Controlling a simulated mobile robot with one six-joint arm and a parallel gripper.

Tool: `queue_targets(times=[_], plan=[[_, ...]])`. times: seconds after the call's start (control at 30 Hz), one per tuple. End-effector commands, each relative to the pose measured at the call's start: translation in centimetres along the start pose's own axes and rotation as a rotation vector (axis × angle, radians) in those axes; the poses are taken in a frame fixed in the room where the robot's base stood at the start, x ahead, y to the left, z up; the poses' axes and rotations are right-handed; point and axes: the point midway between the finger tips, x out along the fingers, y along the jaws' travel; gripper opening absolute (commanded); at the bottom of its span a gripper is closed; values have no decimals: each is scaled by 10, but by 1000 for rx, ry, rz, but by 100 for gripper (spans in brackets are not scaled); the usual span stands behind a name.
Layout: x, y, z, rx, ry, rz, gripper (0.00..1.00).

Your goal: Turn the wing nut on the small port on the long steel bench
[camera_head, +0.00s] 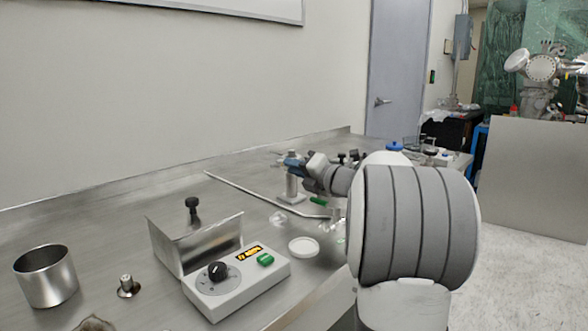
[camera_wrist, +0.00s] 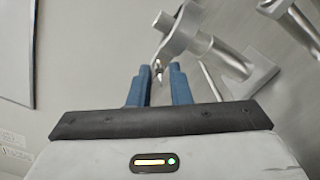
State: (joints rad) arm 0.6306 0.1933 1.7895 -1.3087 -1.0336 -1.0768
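The small port (camera_wrist: 180,35) is a steel fitting on a post with a square base plate, at the upper right in the wrist view. In the head view its post (camera_head: 292,187) stands on the long steel bench (camera_head: 110,210). A small metal piece, apparently the wing nut (camera_wrist: 157,70), shows at the port's near edge, by my fingertips. My gripper (camera_wrist: 158,75) has blue fingers spread apart, with the wing nut at the gap between their tips. I cannot tell whether either finger touches it. In the head view my gripper (camera_head: 292,163) is at the port's top, partly hiding it.
A control box (camera_head: 240,285) with a black knob and green switch, a bent metal cover (camera_head: 195,240), a steel cup (camera_head: 45,276) and a white disc (camera_head: 303,247) are on the near bench. A long thin rod (camera_head: 262,194) lies beside the port. The bench's back left is clear.

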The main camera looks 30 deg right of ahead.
Motion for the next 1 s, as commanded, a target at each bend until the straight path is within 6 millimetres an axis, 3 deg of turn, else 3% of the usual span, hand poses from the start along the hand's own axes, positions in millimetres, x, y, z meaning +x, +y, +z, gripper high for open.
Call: queue_targets(times=[0.23,0.6,1.0], plan=[[-12,1,1,-1,-2,-1,17],[-71,0,1,0,-2,-2,17],[-79,0,-1,0,1,1,19]])
